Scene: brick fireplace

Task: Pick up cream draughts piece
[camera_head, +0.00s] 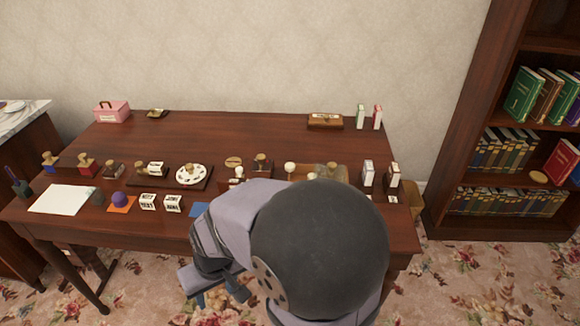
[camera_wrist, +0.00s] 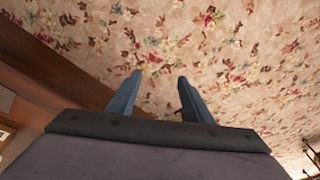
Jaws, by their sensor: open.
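I cannot pick out the cream draughts piece with certainty. A small flat tan round piece (camera_head: 233,161) lies near the middle of the dark wooden table, and I cannot tell whether it is a draughts piece. My gripper (camera_wrist: 160,76) is open and empty in the wrist view, its two blue fingers apart over the flowered carpet. In the head view my arm hangs in front of the table's front edge and hides part of the table's right front area. The gripper is well apart from the tan piece.
The table (camera_head: 260,135) holds stamps, a white round plate (camera_head: 191,174), a white sheet (camera_head: 62,199), a purple ball (camera_head: 120,198) and several small boxes. A pink box (camera_head: 111,111) stands back left. A bookshelf (camera_head: 465,120) stands right. The table's back middle is clear.

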